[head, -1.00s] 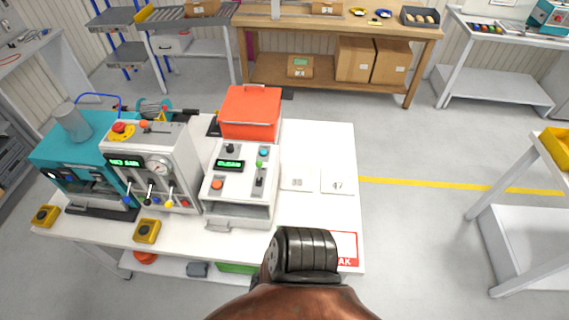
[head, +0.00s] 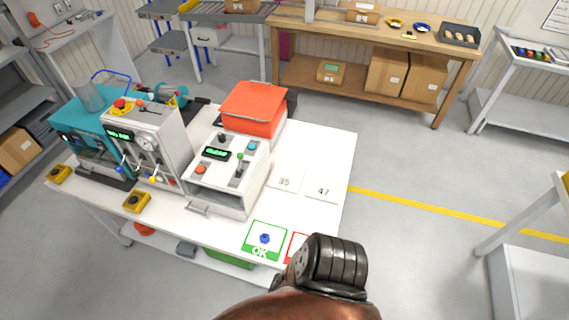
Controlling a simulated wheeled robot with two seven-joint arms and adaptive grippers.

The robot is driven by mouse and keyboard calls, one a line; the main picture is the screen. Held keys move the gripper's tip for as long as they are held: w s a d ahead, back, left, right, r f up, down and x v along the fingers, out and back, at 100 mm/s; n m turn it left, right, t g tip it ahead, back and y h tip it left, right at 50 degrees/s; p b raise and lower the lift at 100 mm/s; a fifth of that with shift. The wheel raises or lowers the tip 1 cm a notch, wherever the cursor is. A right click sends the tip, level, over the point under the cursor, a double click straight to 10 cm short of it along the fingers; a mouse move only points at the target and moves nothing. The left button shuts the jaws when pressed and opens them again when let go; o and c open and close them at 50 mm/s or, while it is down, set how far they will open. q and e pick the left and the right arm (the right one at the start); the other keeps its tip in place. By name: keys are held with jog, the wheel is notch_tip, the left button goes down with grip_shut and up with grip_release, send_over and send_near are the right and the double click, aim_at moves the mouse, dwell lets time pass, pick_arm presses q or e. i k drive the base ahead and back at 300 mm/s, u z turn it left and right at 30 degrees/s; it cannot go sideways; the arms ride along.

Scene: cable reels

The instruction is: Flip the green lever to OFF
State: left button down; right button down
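A white and grey control box (head: 225,172) stands on the white table, with a small dark display with green characters, several knobs and a sloped top. A small lever with a green knob (head: 240,156) stands on the right part of its top panel. Which position the lever is in, and any label beside it, is too small to read. Neither of my grippers is in view.
A white machine (head: 145,140) with a dial and coloured levers, and a teal machine (head: 75,135), stand left of the box. A red box (head: 254,108) stands behind it. A green-bordered OK card (head: 253,248) with a blue part and two number cards (head: 321,190) lie on the table.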

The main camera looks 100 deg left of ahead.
aim_at(240, 155)
jog(key=i, duration=1.45)
jog(key=u, duration=2.9)
jog(key=i, duration=1.75)
jog(key=u, duration=2.95)
